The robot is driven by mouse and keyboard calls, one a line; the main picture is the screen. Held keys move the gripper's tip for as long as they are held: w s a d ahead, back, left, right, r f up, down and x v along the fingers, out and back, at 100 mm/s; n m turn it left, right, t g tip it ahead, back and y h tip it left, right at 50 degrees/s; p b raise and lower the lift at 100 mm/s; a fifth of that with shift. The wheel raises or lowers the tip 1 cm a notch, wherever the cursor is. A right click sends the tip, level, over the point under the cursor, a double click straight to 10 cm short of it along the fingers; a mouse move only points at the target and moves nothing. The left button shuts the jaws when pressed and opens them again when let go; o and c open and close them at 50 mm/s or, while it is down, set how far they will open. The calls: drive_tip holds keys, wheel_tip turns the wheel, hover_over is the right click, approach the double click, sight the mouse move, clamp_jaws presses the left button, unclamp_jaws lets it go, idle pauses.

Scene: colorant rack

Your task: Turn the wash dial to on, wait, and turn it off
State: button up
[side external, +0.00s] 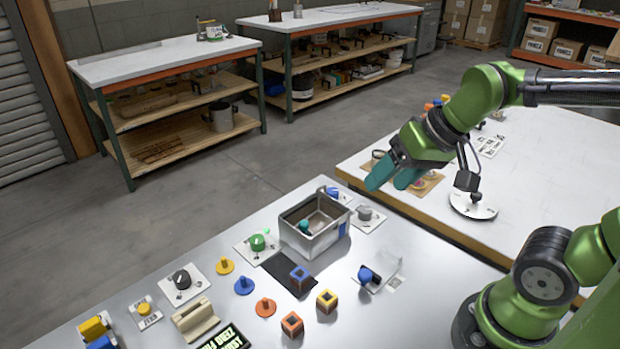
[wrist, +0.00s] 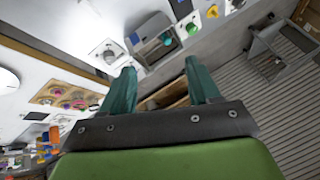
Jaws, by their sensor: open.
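Several dials on plates stand around the metal bin: a green dial (side external: 258,242), a grey dial (side external: 364,213), a blue dial (side external: 333,192) partly behind the bin, a black dial (side external: 182,279) and a blue knob (side external: 367,275). I cannot read which is the wash dial. My gripper (side external: 387,180) is open and empty, raised above the tables and apart from every dial. In the wrist view its teal fingers (wrist: 160,70) are spread. A dial on a white plate (wrist: 108,54) shows ahead of the left finger.
The open metal bin (side external: 296,238) holds a teal item. Pegs, coloured blocks (side external: 327,300) and a beige holder (side external: 195,319) stand on the near table. A second white table (side external: 540,190) with a round white plate (side external: 472,206) lies to the right.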

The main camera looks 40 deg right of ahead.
drive_tip(key=w+a+f+m+g, duration=0.1)
drive_tip(key=w+f+m+g, duration=0.15)
drive_tip(key=w, duration=0.85)
drive_tip(key=m+g+y, duration=0.2)
drive_tip(key=m+g, duration=0.2)
drive_tip(key=m, duration=0.5)
hover_over(257, 238)
drive_tip(key=w+d, duration=0.1)
drive_tip(key=d, duration=0.5)
wheel_tip(257, 238, down, 5)
drive_tip(key=shift+y, duration=0.3)
drive_tip(key=x, duration=1.5)
drive_tip(key=shift+d+f, duration=0.15)
drive_tip(key=shift+f, duration=0.15)
drive_tip(key=shift+c, duration=0.2)
drive_tip(key=c, duration=1)
